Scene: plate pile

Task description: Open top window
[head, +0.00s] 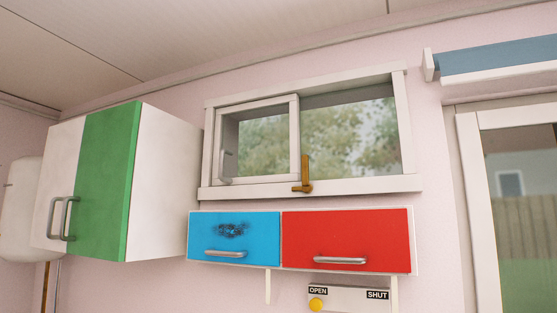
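The top window (296,140) is set high in the pink wall, in a white frame (340,186). Its left part is a white-framed sash (295,125) with a pale upright handle (226,165) near its lower left corner. A brass latch (305,178) stands upright at the sash's lower right corner, at the bottom of the frame. Trees show through both halves. I cannot tell whether the right half holds glass. Neither of my grippers is in the head view.
Below the window are a blue drawer (250,235) with dark markings and a red drawer (350,233). Under them is an OPEN/SHUT panel (345,299) with a yellow knob (316,304). A green-and-white cabinet (106,185) juts out at left. A blue shelf-like unit (495,62) is upper right.

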